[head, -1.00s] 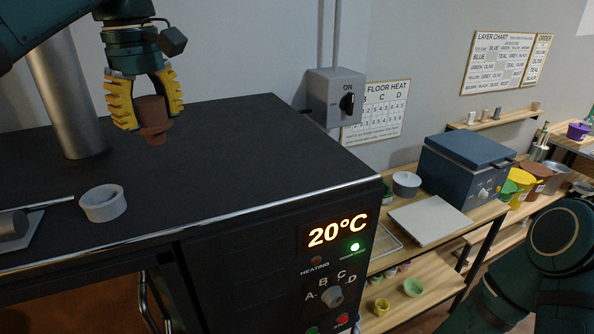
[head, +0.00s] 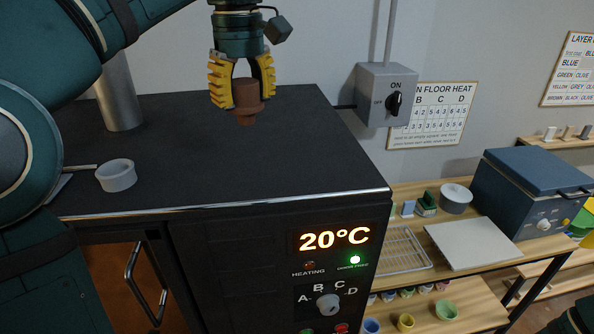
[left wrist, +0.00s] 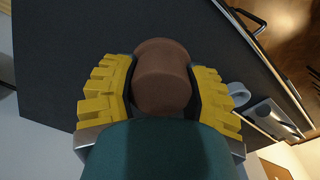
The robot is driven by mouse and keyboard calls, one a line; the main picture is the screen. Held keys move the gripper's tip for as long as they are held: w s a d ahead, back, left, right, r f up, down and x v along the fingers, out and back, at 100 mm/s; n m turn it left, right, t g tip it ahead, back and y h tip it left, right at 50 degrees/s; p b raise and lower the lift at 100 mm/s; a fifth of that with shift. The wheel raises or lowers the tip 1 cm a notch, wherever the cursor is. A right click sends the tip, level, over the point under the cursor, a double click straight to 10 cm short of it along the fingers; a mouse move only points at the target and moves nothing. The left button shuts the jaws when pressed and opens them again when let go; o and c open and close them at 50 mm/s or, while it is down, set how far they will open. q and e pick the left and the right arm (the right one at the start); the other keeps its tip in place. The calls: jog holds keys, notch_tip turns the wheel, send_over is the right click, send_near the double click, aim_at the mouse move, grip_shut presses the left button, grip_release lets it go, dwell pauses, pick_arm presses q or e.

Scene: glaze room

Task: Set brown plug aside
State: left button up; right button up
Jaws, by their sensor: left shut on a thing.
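The brown plug (head: 247,97) is a stepped, reddish-brown cylinder, narrower at its lower end. My left gripper (head: 243,98) points down and is shut on it, with a yellow finger on each side. It holds the plug above the dark top of the kiln (head: 200,165). In the left wrist view the plug (left wrist: 162,78) sits between the yellow fingers of my left gripper (left wrist: 163,95), with the dark kiln top behind it. My right gripper does not show in either view.
A grey switch box (head: 387,94) is on the wall behind. To the right, a bench holds a wire rack (head: 405,250), a pale slab (head: 474,243) and a blue kiln (head: 530,190). Most of the kiln top is clear.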

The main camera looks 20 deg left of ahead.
pick_arm(q)
jog(key=shift+f, duration=0.15)
notch_tip(320, 180, down, 5)
jog(key=shift+s+a+f+b, duration=0.1)
jog(key=shift+b, duration=0.5)
jog(key=shift+f+b, duration=0.4)
jog(key=shift+f, duration=1.9)
jog(key=shift+f, duration=0.15)
jog(key=o, duration=1.2)
